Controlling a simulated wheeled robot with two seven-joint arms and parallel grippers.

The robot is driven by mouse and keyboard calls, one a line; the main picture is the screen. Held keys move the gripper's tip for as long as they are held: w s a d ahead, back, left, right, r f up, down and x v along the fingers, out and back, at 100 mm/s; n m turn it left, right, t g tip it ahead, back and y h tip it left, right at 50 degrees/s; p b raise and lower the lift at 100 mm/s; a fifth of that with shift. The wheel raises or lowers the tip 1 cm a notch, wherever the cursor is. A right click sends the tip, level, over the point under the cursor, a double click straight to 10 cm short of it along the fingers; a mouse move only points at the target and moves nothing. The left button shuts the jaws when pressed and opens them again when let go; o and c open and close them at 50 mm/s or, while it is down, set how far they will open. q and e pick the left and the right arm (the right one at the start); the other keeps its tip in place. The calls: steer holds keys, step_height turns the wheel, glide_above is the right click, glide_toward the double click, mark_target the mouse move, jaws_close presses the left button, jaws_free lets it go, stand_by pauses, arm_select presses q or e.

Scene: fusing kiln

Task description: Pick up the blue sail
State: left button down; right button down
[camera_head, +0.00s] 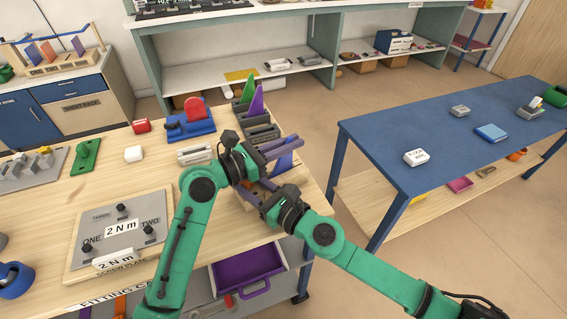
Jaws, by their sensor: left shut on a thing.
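The blue sail (284,161) is a thin upright triangular piece near the right edge of the wooden table. My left gripper (284,147) reaches across from the left, and its fingers are shut on the sail's upper part. The sail's lower end is partly hidden by the grippers, so I cannot tell whether it still touches its holder. My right gripper (256,189) is just below, in front of a wooden block, its fingers pointing left; their gap is unclear. A green sail (249,89) and a purple sail (257,102) stand in grey holders behind.
A blue stand (190,127) with a red piece (194,109) is left of the holders. A screw plate (121,232) lies at the front left. A purple drawer (248,272) is open below the table edge. A blue table (440,125) stands right, across a floor gap.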

stand_by(0.3)
arm_select(q)
step_height(320, 180, up, 10)
steer(key=shift+r, duration=0.1)
arm_select(e)
steer(key=shift+c, duration=1.8)
jaws_free()
